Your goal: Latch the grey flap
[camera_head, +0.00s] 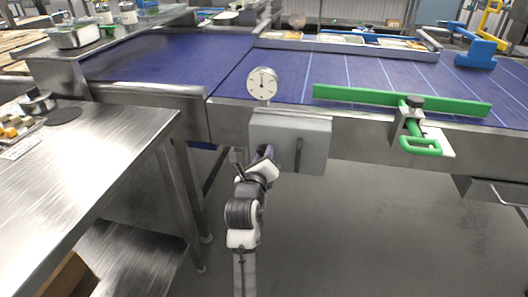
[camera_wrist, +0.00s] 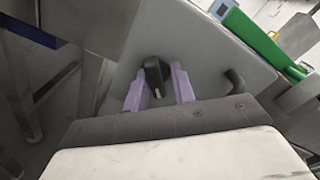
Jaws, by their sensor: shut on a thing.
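The grey flap (camera_head: 312,140) is the front of a box on the conveyor's side, below a round dial. It appears closed and upright. A dark vertical handle (camera_head: 298,154) is on it; it also shows in the wrist view (camera_wrist: 236,82), right of my gripper. A black knob (camera_wrist: 153,72) with a pale mark sits on the grey face. My gripper (camera_wrist: 160,78) has its purple fingers on either side of this knob and is shut on it. In the head view my gripper (camera_head: 264,154) is at the flap's lower left, and it hides the knob.
A white dial gauge (camera_head: 262,83) stands above the box. A green bar (camera_head: 400,99) and a green-handled clamp (camera_head: 420,146) are to the right on the blue conveyor (camera_head: 290,70). A steel table (camera_head: 80,165) stands at left. The floor below the flap is clear.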

